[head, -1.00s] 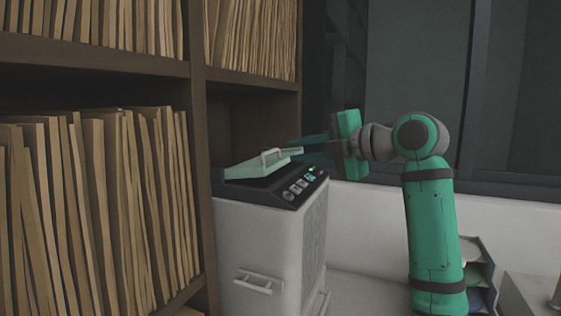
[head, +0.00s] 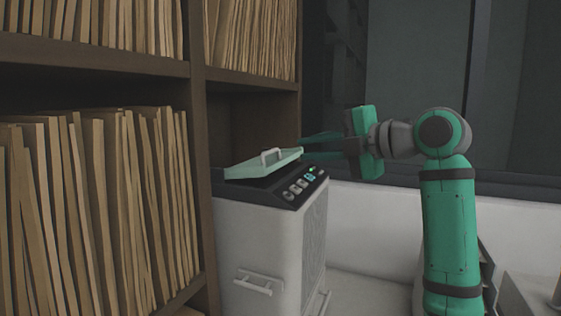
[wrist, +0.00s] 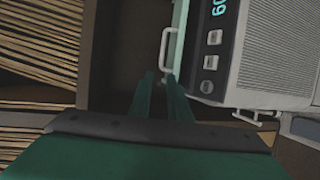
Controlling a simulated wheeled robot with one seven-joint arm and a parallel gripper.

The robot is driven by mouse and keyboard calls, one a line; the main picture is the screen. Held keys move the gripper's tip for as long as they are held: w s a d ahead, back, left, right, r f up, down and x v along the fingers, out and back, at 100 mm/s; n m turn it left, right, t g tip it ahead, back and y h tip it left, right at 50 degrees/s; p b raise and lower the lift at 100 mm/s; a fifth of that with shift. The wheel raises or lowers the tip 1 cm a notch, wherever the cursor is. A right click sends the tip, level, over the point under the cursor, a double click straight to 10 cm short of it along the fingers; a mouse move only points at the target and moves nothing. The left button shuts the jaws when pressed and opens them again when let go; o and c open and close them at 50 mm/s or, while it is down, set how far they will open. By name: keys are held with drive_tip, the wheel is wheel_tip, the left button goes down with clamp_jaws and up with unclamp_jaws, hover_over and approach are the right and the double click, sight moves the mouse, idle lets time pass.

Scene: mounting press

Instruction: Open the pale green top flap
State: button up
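The pale green top flap (head: 250,166) lies on top of the white press (head: 262,240), tilted, with a dark gap under its edge nearest the control panel. A light grey bar handle (head: 271,155) stands on the flap. In the wrist view the flap (wrist: 180,35) shows as a narrow strip with its handle (wrist: 164,48) on the left side. My gripper (head: 302,141) is beyond the flap's right end, its green fingers pointing left. In the wrist view my gripper (wrist: 160,75) has a gap between its fingers and holds nothing; the right fingertip is close to the handle's lower end.
A dark control panel (head: 303,186) with lit buttons lies right of the flap. A tall wooden shelf (head: 200,150) full of folders stands close on the left. A lower handle (head: 258,284) sticks out of the press front. Paper trays (head: 488,275) stand at the right behind my arm.

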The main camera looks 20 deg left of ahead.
drive_tip(key=v, duration=0.8)
drive_tip(key=shift+d, duration=0.3)
drive_tip(key=shift+s, duration=0.1)
